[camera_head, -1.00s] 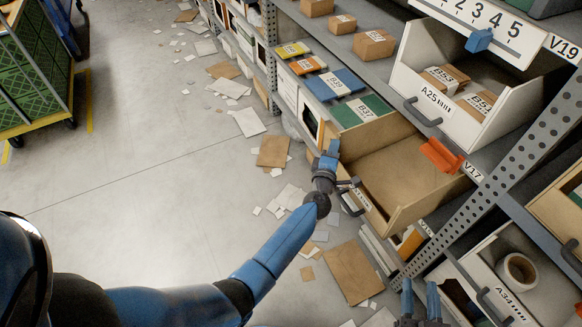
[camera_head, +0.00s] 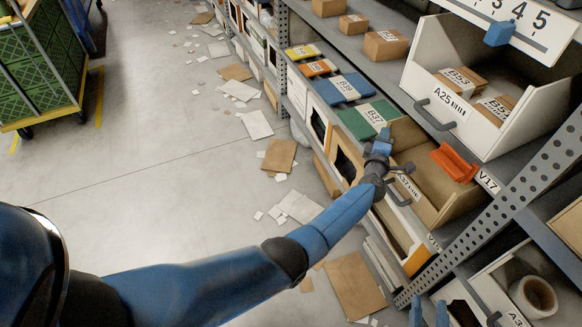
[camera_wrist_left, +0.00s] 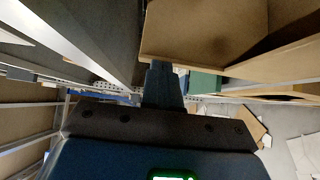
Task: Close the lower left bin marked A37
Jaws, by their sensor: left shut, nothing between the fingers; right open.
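The bin marked A37 (camera_head: 432,206) is a tan open-topped drawer in the rack's lower left bay, below the A25 bin. It stands partly out of its shelf, with a dark handle and a partly covered label on its front. My left gripper (camera_head: 382,142) is shut and empty at the bin's front, by the handle and label; whether it touches is hard to tell. In the left wrist view, its blue fingers (camera_wrist_left: 163,85) are close below a tan bin panel (camera_wrist_left: 205,30). My right gripper (camera_head: 430,313) is open at the bottom edge, low by the rack.
The open white A25 bin (camera_head: 478,120) holds boxes above. An orange clip (camera_head: 454,162) sits by the A37 bin. A perforated rack post (camera_head: 500,200) slants at the right. Papers and cardboard litter the floor (camera_head: 200,200); a green crate cart (camera_head: 40,70) stands far left.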

